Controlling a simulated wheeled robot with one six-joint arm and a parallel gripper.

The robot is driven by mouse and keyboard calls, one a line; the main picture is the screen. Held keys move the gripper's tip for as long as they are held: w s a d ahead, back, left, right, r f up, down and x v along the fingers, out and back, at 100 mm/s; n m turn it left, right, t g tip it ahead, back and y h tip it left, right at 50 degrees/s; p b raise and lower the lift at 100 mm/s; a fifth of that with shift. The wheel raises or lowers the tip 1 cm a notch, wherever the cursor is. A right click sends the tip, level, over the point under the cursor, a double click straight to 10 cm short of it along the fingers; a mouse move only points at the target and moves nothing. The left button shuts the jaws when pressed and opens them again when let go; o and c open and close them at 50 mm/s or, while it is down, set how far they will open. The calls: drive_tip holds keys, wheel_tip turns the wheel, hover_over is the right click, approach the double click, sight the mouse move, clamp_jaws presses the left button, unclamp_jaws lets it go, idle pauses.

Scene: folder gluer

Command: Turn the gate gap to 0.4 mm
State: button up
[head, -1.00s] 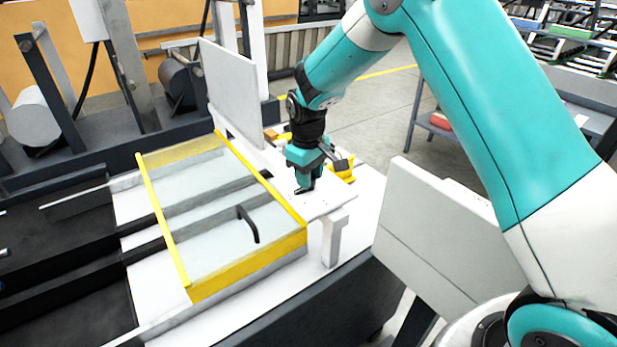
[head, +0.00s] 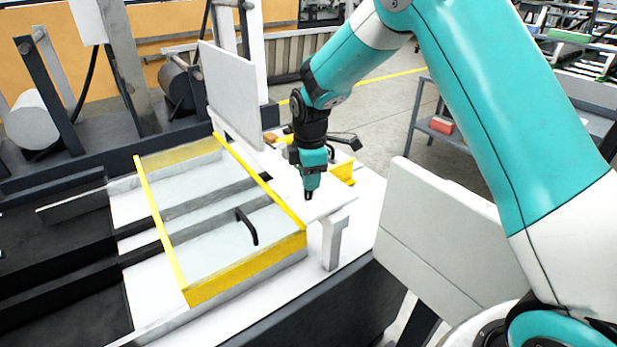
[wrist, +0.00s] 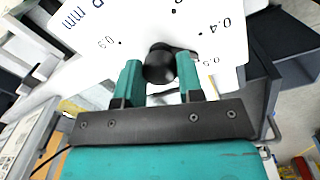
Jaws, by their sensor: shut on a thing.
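My gripper (wrist: 158,78) is shut on a round black knob (wrist: 160,62), with one teal finger on each side of it in the wrist view. The knob stands in front of a white dial plate (wrist: 85,62) with black dots, numbers and "mm" printed on it. The 0.4 mark (wrist: 220,27) is to the upper right of the knob, and a 0.3 mark (wrist: 105,42) is to its left. A dark part sticks out from the knob toward the right, partly behind the finger. In the head view my gripper (head: 308,194) points down at the white plate and hides the knob.
A yellow-edged clear guard (head: 215,240) with a black handle (head: 247,226) lies left of my gripper. An upright grey panel (head: 232,95) stands behind it. A white post (head: 333,240) stands close in front. Open floor lies to the right behind.

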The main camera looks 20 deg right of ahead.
drive_tip(key=n, duration=0.3)
drive_tip(key=shift+n, duration=0.3)
drive_tip(key=shift+n+b, duration=0.45)
drive_tip(key=shift+n, duration=1.45)
drive_tip(key=shift+r, duration=0.1)
drive_tip(key=o, duration=0.9)
drive_tip(key=r+b, duration=0.1)
drive_tip(key=r, duration=0.4)
drive_tip(key=r+b, duration=0.1)
drive_tip(key=r, duration=0.5)
drive_tip(key=r+b, duration=0.1)
drive_tip(key=r, duration=0.5)
drive_tip(key=shift+s+d+r, duration=0.15)
drive_tip(key=shift+s+d, duration=0.1)
drive_tip(key=shift+s, duration=0.1)
